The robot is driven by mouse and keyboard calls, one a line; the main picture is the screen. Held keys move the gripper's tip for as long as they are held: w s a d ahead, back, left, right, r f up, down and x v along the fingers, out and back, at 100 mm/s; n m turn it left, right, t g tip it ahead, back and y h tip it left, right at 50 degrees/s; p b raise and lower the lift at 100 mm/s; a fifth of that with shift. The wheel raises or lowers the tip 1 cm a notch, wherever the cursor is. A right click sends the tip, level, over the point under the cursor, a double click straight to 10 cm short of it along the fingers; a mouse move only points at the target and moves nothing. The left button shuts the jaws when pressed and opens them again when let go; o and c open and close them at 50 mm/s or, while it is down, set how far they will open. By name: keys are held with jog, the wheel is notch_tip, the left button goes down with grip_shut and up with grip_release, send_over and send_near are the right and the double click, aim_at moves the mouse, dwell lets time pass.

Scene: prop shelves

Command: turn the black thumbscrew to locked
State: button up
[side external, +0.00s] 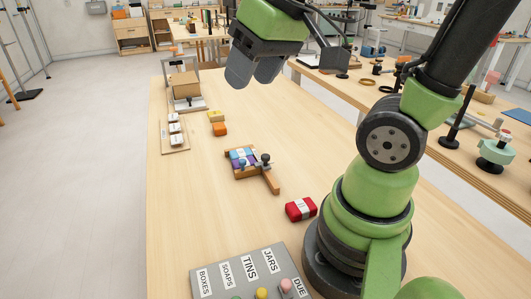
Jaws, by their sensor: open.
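A small wooden frame (272,184) lies mid-table, with several blue, purple and pale blocks (242,155) in it. A black knob (265,158), which looks like the thumbscrew, stands at the frame's near right part. A smaller dark bluish knob (241,164) stands to its left. Which way the thumbscrew is turned is too small to tell. My gripper (254,80) is high above the table, toward the back, with its grey fingers pointing down. It is open and empty, well apart from the thumbscrew.
A red item with a white band (301,209) lies near my base. A grey labelled panel (250,270) with coloured buttons is at the front. Yellow and orange blocks (219,128), a tray of white items (175,140) and a boxed stand (186,90) are left.

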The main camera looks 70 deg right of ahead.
jog(key=w+d+f+n+g, duration=0.1)
jog(key=w+d+f+g, duration=0.2)
jog(key=w+d+f, duration=0.4)
jog(key=n+g, duration=0.2)
send_near(265, 155)
jog(key=f, duration=0.9)
jog(key=shift+w+a+f, duration=0.1)
jog(key=shift+a, duration=0.1)
jog(key=c, duration=0.9)
